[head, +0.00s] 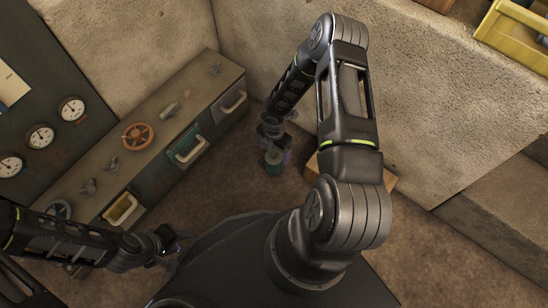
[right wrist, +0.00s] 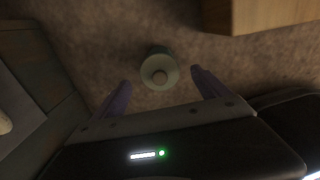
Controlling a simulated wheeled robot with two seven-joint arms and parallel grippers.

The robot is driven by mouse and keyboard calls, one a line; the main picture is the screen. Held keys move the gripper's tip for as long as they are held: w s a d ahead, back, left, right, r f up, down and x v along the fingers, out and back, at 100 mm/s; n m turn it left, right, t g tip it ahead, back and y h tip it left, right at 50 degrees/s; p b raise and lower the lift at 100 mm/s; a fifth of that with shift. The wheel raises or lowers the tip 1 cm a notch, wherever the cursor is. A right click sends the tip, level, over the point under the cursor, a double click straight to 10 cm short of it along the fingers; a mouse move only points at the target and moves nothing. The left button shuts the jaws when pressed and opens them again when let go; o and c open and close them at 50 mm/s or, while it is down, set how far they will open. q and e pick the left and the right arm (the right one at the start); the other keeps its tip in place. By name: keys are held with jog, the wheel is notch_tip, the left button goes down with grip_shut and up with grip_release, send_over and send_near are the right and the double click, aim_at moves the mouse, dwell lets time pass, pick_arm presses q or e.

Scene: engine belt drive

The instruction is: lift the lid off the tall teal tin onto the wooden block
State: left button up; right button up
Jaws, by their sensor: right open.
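The tall teal tin (head: 274,168) stands on the brown floor in the head view, close below my right gripper (head: 281,153). In the right wrist view the tin shows from above (right wrist: 158,54), with its pale round lid (right wrist: 159,75) and a knob on top. My right gripper's two purple fingers (right wrist: 160,95) are spread on either side below the lid, open and empty, apart from it. The wooden block (head: 312,167) is partly hidden behind my right arm; it also shows at the top right of the right wrist view (right wrist: 262,14). My left gripper (head: 172,249) is at the lower left; its jaws are too small to read.
A long cabinet (head: 150,150) with drawers, valves and an orange handwheel (head: 137,136) runs along the left. A gauge panel (head: 50,110) stands behind it. A stone wall (head: 430,100) bounds the right. A yellow crate (head: 515,38) sits at the upper right.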

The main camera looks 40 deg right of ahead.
notch_tip(320, 180, down, 3)
jog(key=shift+r+b, duration=0.15)
jog(key=shift+b, duration=0.15)
jog(key=shift+c, duration=0.3)
jog(key=c, duration=1.4)
